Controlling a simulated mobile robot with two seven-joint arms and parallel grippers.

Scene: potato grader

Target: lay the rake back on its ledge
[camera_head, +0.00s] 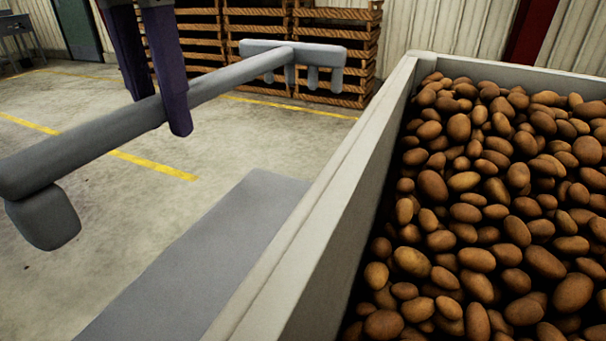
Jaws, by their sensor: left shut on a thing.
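The grey rake (230,78) is held in the air, its long handle running from the left edge toward the upper middle. Its toothed head (318,55) is at the far end, teeth pointing down. A rounded grip piece hangs under the near end. My left gripper (165,112) reaches down from above and is shut on the handle, one dark purple finger on each side. A flat grey ledge (200,265) runs along the left outside of the potato bin, below the rake and apart from it. My right gripper is not in view.
A pale-walled bin (345,190) full of brown potatoes (490,200) fills the right side. Stacked wooden crates (262,40) stand behind the rake head. The concrete floor (120,215) with yellow lines is open at left.

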